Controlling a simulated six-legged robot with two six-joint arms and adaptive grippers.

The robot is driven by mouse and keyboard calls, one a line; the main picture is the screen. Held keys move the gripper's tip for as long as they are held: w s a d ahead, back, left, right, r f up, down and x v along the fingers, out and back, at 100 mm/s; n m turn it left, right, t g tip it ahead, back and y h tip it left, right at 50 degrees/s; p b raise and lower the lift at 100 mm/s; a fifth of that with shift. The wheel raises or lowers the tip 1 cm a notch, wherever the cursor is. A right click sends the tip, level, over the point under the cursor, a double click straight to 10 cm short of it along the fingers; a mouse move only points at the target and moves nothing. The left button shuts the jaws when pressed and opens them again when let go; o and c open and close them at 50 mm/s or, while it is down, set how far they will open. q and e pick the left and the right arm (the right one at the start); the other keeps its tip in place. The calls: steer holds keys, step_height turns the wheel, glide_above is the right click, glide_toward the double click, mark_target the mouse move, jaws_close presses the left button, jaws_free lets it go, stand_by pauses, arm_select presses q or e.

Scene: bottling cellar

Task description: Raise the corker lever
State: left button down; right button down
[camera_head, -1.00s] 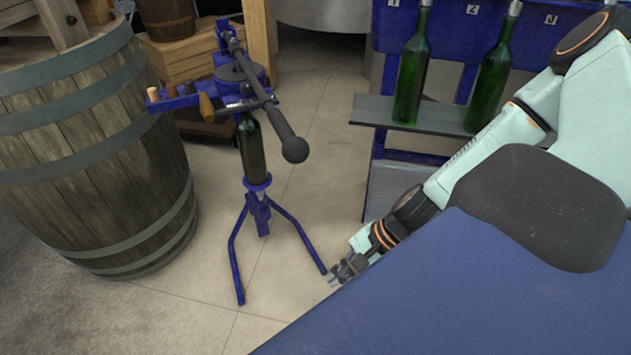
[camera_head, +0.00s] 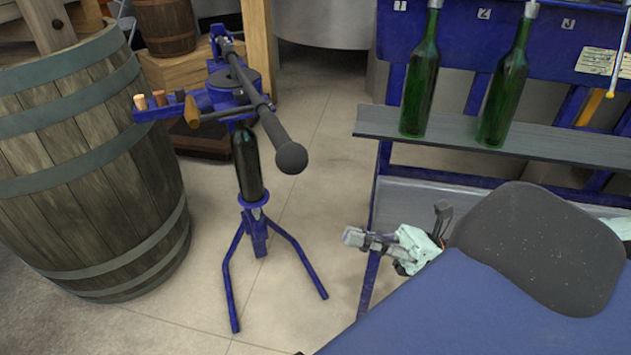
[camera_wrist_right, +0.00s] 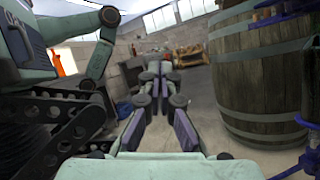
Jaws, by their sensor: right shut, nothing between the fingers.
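The blue corker (camera_head: 222,95) stands on three splayed legs on the floor, left of centre in the head view. Its lever (camera_head: 255,92) is a dark bar with a round black knob (camera_head: 291,157) at its near, lower end. A dark bottle (camera_head: 247,160) stands upright in the corker. My right gripper (camera_head: 354,238) is right of the corker and below the knob, apart from both. It is shut and empty; its fingers (camera_wrist_right: 150,95) also show in the right wrist view. My left gripper is not in view.
A big wooden barrel (camera_head: 90,170) stands left of the corker and also shows in the right wrist view (camera_wrist_right: 262,75). A blue rack on the right has a grey shelf (camera_head: 560,143) with two green bottles (camera_head: 420,80). Floor between corker and rack is clear.

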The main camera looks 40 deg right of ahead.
steer(key=s+r+y, duration=0.1)
steer(key=s+d+r+y, duration=0.1)
steer(key=r, duration=0.1)
steer(key=shift+s+g+y, duration=0.15)
steer(key=shift+g+y, duration=0.15)
steer(key=shift+g, duration=0.1)
steer(key=shift+a+r, duration=0.1)
steer(key=d+r+p+x, duration=0.1)
steer(key=r+x, duration=0.1)
steer(key=x, duration=1)
steer(key=shift+w+r, duration=0.3)
steer(key=shift+w, duration=0.15)
steer(key=shift+d, duration=0.1)
